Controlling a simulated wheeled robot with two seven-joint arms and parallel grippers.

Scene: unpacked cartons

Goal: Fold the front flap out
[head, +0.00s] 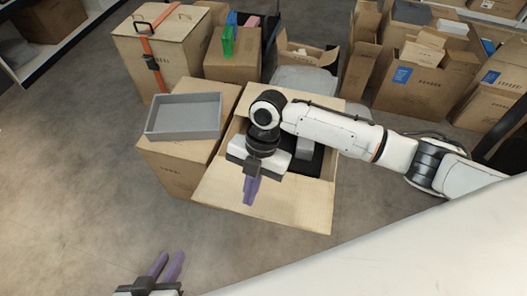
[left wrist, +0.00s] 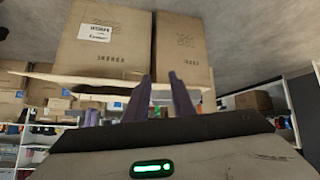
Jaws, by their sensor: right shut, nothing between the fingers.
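An open carton (head: 327,163) stands in the middle of the head view. Its front flap (head: 290,209) is a wide pale panel slanting outward toward me from the carton's front edge. My right gripper (head: 250,191) is shut and empty, its purple fingers pointing down over the flap; I cannot tell whether they touch it. My right arm crosses above the carton and hides part of its opening. A dark item and a grey block (head: 304,148) show inside. My left gripper (head: 165,266) is open and empty, low and apart from the carton; its fingers also show in the left wrist view (left wrist: 162,95).
A grey tray (head: 184,117) rests on a carton at the left, close beside the open one. A strapped box (head: 150,60) and several cartons stand behind. Shelving (head: 60,45) is at the far left. The floor (head: 80,180) at left and front is clear.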

